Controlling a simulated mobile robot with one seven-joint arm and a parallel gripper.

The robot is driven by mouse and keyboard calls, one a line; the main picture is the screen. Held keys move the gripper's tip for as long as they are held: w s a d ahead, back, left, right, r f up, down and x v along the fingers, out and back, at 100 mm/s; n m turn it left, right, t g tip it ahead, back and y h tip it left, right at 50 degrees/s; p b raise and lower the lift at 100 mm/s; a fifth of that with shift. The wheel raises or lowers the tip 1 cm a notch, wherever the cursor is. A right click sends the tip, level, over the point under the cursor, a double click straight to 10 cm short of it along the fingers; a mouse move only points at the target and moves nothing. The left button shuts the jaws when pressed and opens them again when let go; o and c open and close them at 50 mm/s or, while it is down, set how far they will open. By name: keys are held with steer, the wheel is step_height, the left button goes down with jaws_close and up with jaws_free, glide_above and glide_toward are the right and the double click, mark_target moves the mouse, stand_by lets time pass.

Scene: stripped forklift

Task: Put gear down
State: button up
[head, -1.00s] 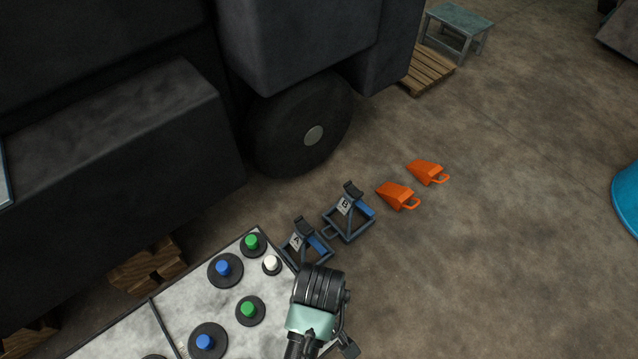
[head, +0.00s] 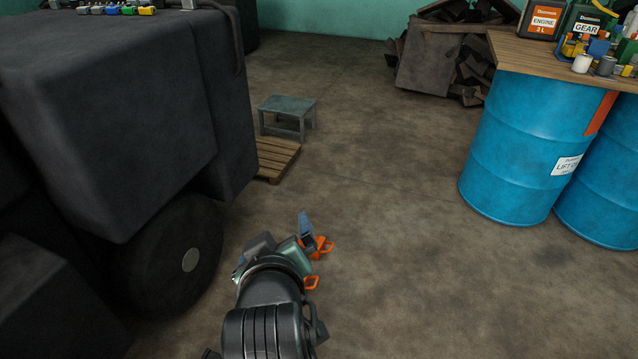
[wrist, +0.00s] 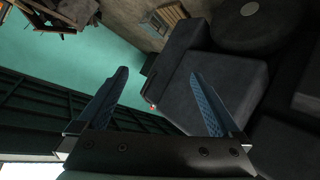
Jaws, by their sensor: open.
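A dark container labelled GEAR (head: 587,28) stands upright on the wooden top at the far right of the head view, on blue drums. It is not visible in the wrist view. My gripper (head: 302,232) is low in the middle of the head view, far to the left of that container. In the wrist view my gripper (wrist: 160,85) has its two blue fingers spread wide, with nothing between them. It is open and empty.
The wooden top (head: 510,54) also holds a container labelled ENGINE (head: 540,20) and small coloured items. Blue drums (head: 520,145) support it. Orange chocks (head: 322,245) are partly hidden behind my gripper. The dark forklift (head: 120,120) fills the left. Floor between is clear.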

step_height(320, 180, up, 19)
steer(key=d+m+t, duration=0.2)
steer(key=t, duration=0.4)
steer(key=s+d+r+m+t, duration=0.1)
steer(key=s+r+t, duration=0.2)
steer(key=r, duration=0.4)
steer(key=s+d+r+m+t+h, duration=0.1)
steer(key=s+d+r+m+t, duration=0.1)
steer(key=s+r, duration=0.3)
steer(key=s+d+r+m+t, duration=0.1)
steer(key=s+r+t, duration=0.2)
steer(key=r, duration=0.7)
steer(key=shift+s+d+r+m+t, duration=0.15)
steer(key=shift+s+r+m+t, duration=0.2)
steer(key=shift+s, duration=0.2)
steer(key=shift+f, duration=0.1)
